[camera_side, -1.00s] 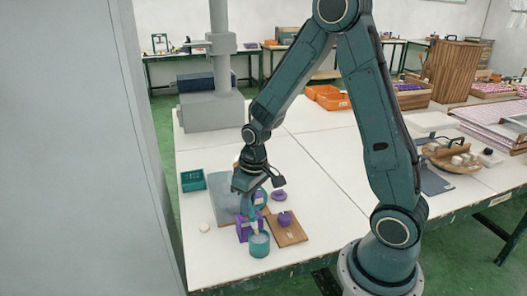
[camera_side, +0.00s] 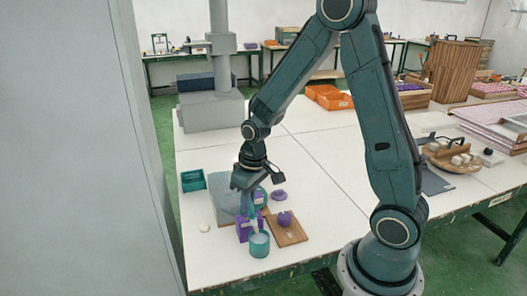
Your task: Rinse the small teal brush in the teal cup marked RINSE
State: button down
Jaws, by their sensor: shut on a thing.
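The teal cup (camera_side: 259,246) stands near the front edge of the white table. Its RINSE marking is too small to read. My gripper (camera_side: 249,208) points down just above and behind the cup and is shut on a thin upright thing, seemingly the small teal brush (camera_side: 254,226). The brush's lower end is at or just over the cup's mouth. I cannot tell whether its tip is inside. A purple block-like holder (camera_side: 243,229) stands just left of and behind the cup.
A wooden board (camera_side: 294,238) with a purple round thing (camera_side: 285,219) lies right of the cup. A grey mat (camera_side: 222,204) lies behind. A teal basket (camera_side: 193,180) and a small white thing (camera_side: 204,228) are at the left. Orange bins (camera_side: 329,97) stand far back.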

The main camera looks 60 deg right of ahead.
jog(key=shift+r, duration=2.1)
